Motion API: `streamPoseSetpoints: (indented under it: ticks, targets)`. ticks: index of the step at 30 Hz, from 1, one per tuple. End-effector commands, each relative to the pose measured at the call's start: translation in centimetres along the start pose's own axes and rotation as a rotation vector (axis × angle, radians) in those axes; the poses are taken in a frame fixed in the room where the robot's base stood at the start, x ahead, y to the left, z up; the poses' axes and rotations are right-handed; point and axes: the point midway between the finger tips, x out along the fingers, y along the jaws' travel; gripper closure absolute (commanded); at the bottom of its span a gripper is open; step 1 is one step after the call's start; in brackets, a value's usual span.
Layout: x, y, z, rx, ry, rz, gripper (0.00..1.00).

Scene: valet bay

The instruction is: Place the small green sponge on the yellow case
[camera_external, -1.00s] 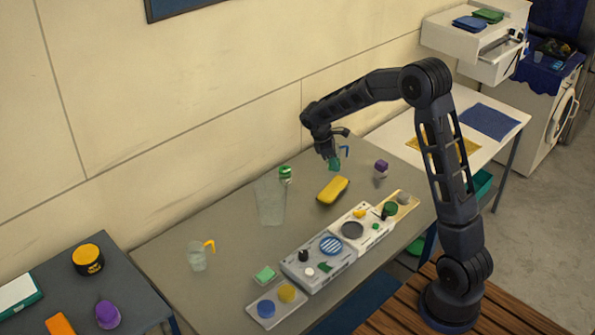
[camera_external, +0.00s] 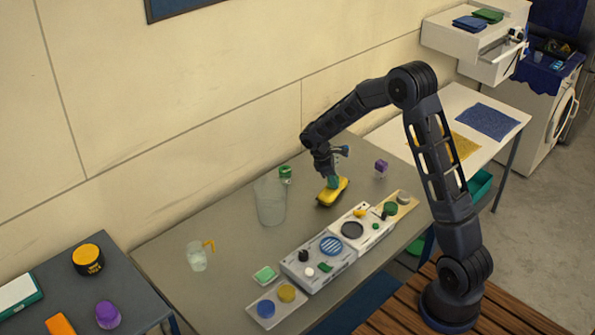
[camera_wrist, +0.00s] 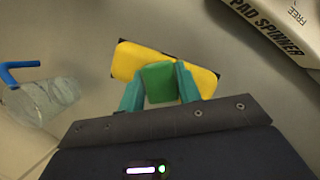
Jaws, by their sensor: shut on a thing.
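The yellow case (camera_external: 331,195) lies on the grey table, a small flat box with dark corners. It also shows in the wrist view (camera_wrist: 205,77). The small green sponge (camera_wrist: 159,82) is between the two teal fingertips of my gripper (camera_wrist: 160,88), which is shut on it. In the wrist view the sponge covers the middle of the case. In the external view my gripper (camera_external: 332,180) points down right over the case. I cannot tell whether the sponge touches the case.
A clear bottle with a blue handle (camera_wrist: 45,98) is left of the case in the wrist view. A clear pitcher (camera_external: 271,203) and a purple-capped bottle (camera_external: 380,169) stand nearby. Grey panels with pads (camera_external: 320,262) lie in front. A mug with a yellow handle (camera_external: 197,257) stands left.

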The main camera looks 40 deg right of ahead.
Motion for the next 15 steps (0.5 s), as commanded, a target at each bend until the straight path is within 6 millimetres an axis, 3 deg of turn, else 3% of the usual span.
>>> streamPoseSetpoints:
  ticks: [3, 4, 7, 15]
  targets:
    - [0.25, -0.01, -0.10, 0.000, -0.001, -0.001, 0.88]
    - [0.24, -0.01, -0.10, 0.000, 0.000, 0.000, 0.62]
    - [0.21, -0.01, -0.09, 0.000, 0.000, 0.000, 0.45]
    - [0.16, 0.00, -0.07, 0.000, 0.000, 0.000, 0.45]
